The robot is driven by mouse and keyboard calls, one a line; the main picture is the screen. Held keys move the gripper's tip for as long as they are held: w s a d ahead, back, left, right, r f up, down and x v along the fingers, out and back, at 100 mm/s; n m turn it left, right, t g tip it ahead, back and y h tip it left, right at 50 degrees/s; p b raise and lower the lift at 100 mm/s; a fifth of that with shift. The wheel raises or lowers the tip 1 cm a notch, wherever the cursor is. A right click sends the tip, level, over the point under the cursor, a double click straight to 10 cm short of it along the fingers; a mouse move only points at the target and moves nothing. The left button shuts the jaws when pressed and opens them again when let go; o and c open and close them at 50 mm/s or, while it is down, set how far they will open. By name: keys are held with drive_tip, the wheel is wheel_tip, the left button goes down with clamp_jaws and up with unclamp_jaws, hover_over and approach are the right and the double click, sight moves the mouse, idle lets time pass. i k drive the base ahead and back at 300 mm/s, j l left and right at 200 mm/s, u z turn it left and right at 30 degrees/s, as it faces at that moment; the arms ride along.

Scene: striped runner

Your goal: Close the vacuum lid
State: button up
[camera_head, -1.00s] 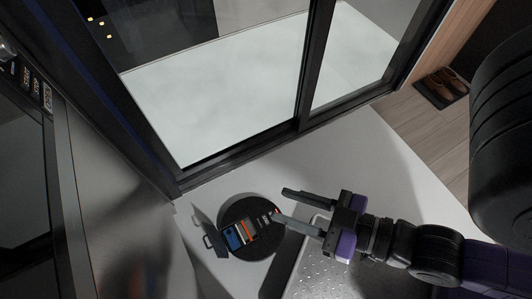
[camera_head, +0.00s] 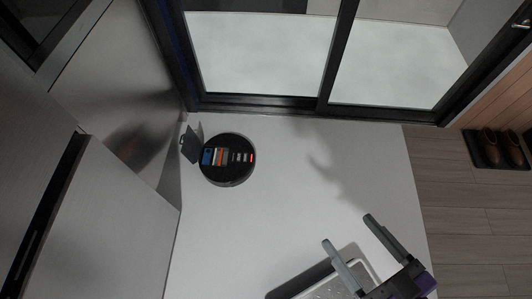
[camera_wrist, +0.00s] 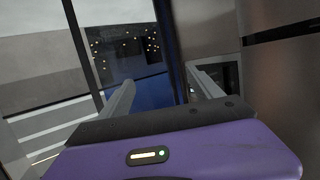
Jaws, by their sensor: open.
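The round black robot vacuum (camera_head: 229,178) sits on the pale floor near the sliding glass door in the head view. Its dark lid (camera_head: 190,144) stands open at the vacuum's left side, and the colored parts inside are exposed. My gripper (camera_head: 353,240) is at the lower right, well away from the vacuum, with its two grey fingers spread apart and nothing between them. In the wrist view my gripper (camera_wrist: 163,92) also shows its fingers apart; the vacuum and lid are not seen there.
A grey perforated tray-like object (camera_head: 345,284) lies below my gripper. Steel cabinets (camera_head: 125,100) stand left of the vacuum. The black-framed glass door (camera_head: 320,104) lies behind it. Shoes on a dark mat (camera_head: 472,152) are at far right. Floor between vacuum and gripper is clear.

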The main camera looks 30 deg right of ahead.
sight(191, 147)
drive_tip(key=k+l, duration=0.1)
drive_tip(key=k, duration=0.2)
drive_tip(key=k+l, duration=0.1)
drive_tip(key=k, duration=0.2)
drive_tip(key=i, duration=0.85)
drive_tip(key=i+u, duration=0.15)
drive_tip(key=i, duration=0.75)
drive_tip(key=i+l, duration=0.1)
drive_tip(key=i, duration=0.75)
drive_tip(key=j+u, duration=0.05)
